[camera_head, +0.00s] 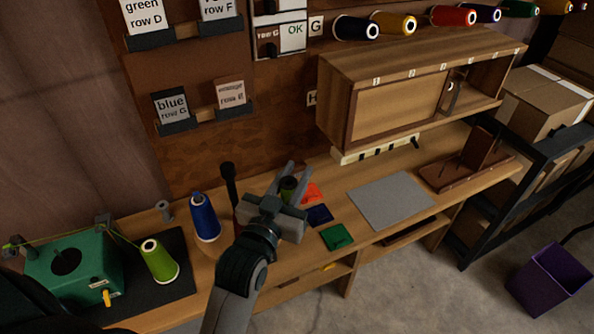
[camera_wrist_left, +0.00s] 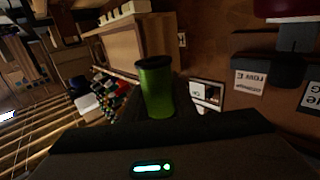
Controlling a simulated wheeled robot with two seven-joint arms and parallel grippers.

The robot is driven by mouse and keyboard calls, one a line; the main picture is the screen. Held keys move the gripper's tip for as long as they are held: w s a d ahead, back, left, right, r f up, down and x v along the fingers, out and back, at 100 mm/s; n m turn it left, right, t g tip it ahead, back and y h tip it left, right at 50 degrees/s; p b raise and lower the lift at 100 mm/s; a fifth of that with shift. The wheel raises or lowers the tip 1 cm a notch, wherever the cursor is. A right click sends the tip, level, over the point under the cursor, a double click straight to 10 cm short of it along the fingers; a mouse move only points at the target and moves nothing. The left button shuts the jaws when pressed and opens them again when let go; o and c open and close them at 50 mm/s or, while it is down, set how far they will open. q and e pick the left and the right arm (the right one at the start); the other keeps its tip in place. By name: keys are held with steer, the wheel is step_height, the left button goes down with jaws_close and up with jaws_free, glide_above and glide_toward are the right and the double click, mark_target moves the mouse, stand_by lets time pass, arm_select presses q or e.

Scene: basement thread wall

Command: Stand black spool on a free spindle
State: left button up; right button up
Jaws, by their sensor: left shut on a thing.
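My left gripper (camera_head: 291,180) is shut on a dark green spool (camera_head: 289,186), held above the bench near its front middle. In the left wrist view the held green spool (camera_wrist_left: 157,92) has a dark top end and sits between the fingers. A very dark, black or navy spool (camera_head: 356,28) lies on its side at the left of the wall row, apart from my gripper. A brown wooden stand (camera_head: 448,178) on the right of the bench has an upright block and thin pegs; I cannot tell which pegs are free. My right gripper is out of view.
A blue spool (camera_head: 205,217) and a bright green spool (camera_head: 159,262) stand at the left by a green machine (camera_head: 75,270). A grey mat (camera_head: 391,200) lies bare left of the stand. A wooden cabinet (camera_head: 398,85) overhangs the bench back. A purple bin (camera_head: 549,280) stands on the floor.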

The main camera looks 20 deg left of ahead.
arm_select(q)
steer(key=s+f, duration=0.3)
steer(key=s, duration=0.5)
steer(key=shift+s+f, duration=0.15)
steer(key=shift+s, duration=0.05)
stand_by(0.3)
